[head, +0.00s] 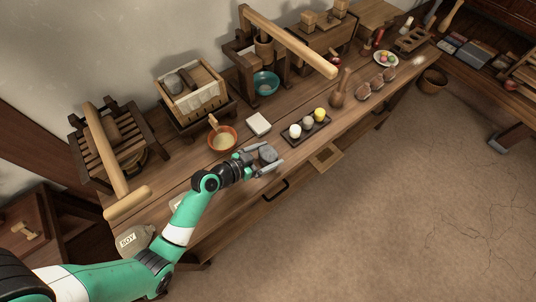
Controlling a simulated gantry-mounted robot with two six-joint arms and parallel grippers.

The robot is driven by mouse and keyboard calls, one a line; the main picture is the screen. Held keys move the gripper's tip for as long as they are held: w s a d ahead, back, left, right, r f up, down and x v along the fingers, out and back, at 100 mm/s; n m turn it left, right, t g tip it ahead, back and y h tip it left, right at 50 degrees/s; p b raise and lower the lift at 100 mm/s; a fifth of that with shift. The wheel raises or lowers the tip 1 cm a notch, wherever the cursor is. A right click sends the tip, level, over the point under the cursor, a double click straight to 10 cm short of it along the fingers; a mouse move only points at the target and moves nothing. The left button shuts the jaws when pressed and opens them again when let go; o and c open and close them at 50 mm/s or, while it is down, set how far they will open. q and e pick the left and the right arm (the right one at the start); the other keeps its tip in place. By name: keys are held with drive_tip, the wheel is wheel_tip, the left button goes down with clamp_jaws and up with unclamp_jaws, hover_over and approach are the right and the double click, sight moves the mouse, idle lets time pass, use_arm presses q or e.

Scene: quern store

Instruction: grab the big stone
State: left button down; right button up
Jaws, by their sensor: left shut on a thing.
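A round grey stone (268,154) is between the fingers of my left gripper (267,160), above the front part of the wooden bench. The left gripper is shut on it. My left arm reaches in from the lower left. My right gripper is not in view.
An orange bowl (222,138) and a white block (258,124) lie just behind the gripper. A dark tray (306,130) with small round items stands to its right. A teal bowl (264,83) is farther back. Wooden lever beams overhang the bench.

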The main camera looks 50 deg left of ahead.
sight(268, 152)
use_arm(q)
wheel_tip(268, 152, up, 3)
drive_tip(key=shift+r+p, duration=0.1)
drive_tip(key=shift+p, duration=0.8)
drive_tip(key=s+d+r+p, duration=0.2)
drive_tip(key=s+r+p, duration=0.1)
drive_tip(key=s, duration=0.3)
drive_tip(key=s+d+r+p, duration=0.2)
drive_tip(key=s+r+p, duration=0.1)
drive_tip(key=s+r, duration=0.3)
drive_tip(key=shift+s+d+r, duration=0.15)
drive_tip(key=shift+s+d, duration=0.25)
drive_tip(key=shift+s, duration=0.15)
